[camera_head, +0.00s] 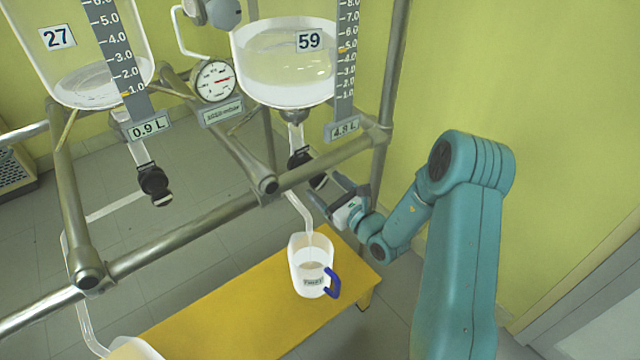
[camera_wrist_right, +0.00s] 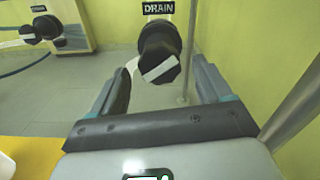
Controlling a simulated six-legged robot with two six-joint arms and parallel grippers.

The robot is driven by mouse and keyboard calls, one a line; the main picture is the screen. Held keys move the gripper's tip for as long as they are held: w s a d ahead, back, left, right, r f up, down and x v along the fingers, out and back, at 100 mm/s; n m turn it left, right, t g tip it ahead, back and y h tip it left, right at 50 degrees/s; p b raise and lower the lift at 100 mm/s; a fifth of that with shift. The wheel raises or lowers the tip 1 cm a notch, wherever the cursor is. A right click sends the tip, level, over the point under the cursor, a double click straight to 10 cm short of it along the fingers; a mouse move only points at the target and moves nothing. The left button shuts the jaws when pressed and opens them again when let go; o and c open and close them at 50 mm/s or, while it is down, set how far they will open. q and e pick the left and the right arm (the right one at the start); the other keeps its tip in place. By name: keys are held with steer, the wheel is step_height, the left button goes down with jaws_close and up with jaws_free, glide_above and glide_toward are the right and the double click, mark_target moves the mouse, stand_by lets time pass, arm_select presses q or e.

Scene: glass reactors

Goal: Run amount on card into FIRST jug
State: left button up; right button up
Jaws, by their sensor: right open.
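Reactor 59 (camera_head: 285,62) holds clear liquid, and its plate reads 4.8 L. Its black drain knob (camera_head: 305,160) is partly behind my right gripper (camera_head: 340,188). In the right wrist view the knob (camera_wrist_right: 160,58), with a pale bar across its face, lies between the open, spread fingers, under a DRAIN label (camera_wrist_right: 158,8). I see no clear contact. A clear jug (camera_head: 311,262) with a blue handle and a label that seems to read FIRST stands upright under the outlet tube (camera_head: 302,210), with some liquid in it. Whether liquid is flowing is unclear. The card is not recognisable. My left gripper is not in view.
Reactor 27 (camera_head: 95,65) stands at the left, its plate reading 0.9 L, with its own black knob (camera_head: 154,185). The yellow bench (camera_head: 225,312) bears the jug; another vessel (camera_head: 133,349) is cut off at the bottom. Metal frame bars (camera_head: 185,232) cross in front.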

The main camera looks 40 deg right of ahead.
mark_target(322, 184)
steer(key=shift+w+d, duration=0.15)
steer(key=shift+w, duration=1.45)
steer(key=c, duration=1)
steer(key=shift+m, duration=0.3)
steer(key=m+p, duration=0.1)
steer(key=m, duration=0.1)
steer(key=shift+r+m+p, duration=0.1)
steer(key=shift+m+p, duration=1.05)
steer(key=shift+m, duration=0.65)
steer(key=shift+m, duration=0.3)
